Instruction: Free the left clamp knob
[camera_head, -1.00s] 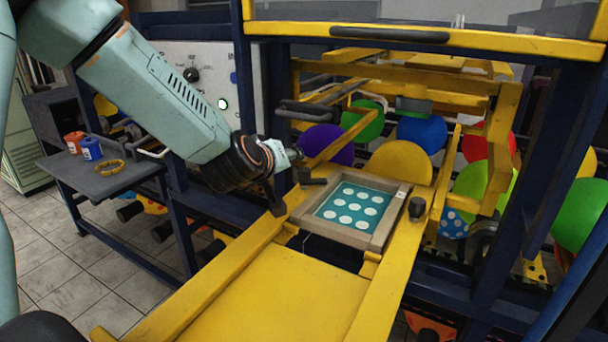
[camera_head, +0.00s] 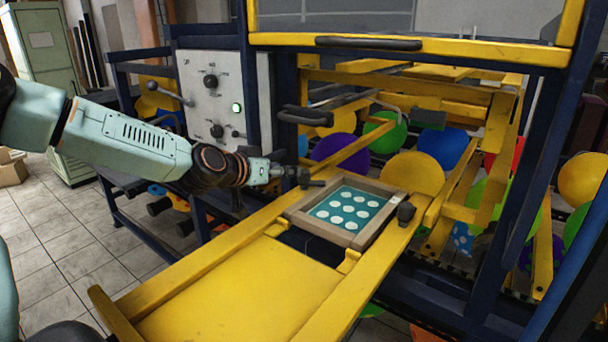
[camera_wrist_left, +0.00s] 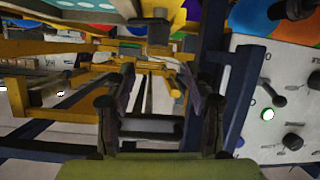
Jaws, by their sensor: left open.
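The left clamp knob (camera_head: 307,180) is a small black handle at the left corner of the wooden screen frame (camera_head: 327,238). The frame holds a teal screen (camera_head: 346,209) with white dots and lies on the yellow carriage. The right clamp knob (camera_head: 406,212) is a dark knob at the frame's right side. My left gripper (camera_head: 282,173) comes in from the left, just beside the left clamp knob; contact cannot be told. In the left wrist view its fingers (camera_wrist_left: 158,85) are apart with nothing clearly held. A dark block (camera_wrist_left: 160,32) shows beyond them, perhaps the knob. My right gripper is not in view.
A control panel (camera_head: 207,98) with knobs and a green light stands behind my left arm. A yellow upper bar with a black handle (camera_head: 368,43) crosses above. The yellow plate (camera_head: 235,290) in front is bare.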

